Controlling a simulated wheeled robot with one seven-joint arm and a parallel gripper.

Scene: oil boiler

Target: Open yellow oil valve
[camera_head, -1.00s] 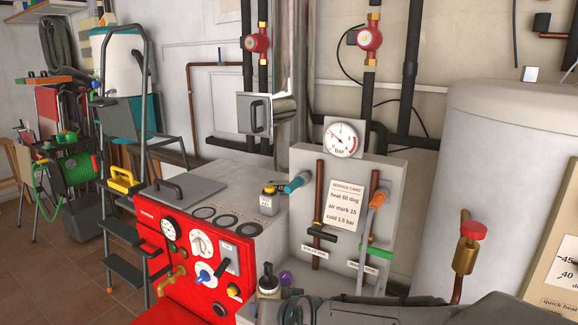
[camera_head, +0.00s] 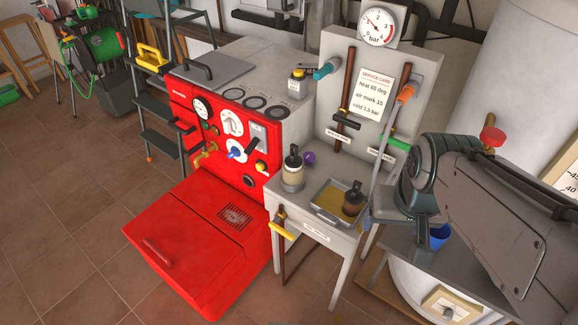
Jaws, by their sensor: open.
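The yellow valve handle (camera_head: 282,230) sits on a thin copper pipe at the front left of the small grey table (camera_head: 318,236). The handle slants down to the right, across the pipe. A small white label on the table's front edge is too small to read surely. My gripper (camera_head: 404,232) is at the right, beside the table's right end, open and apart from the valve. The table and its contents lie between them. My arm hides part of the area behind the gripper.
The red boiler (camera_head: 200,245) juts out to the left. Open tiled floor lies front left.

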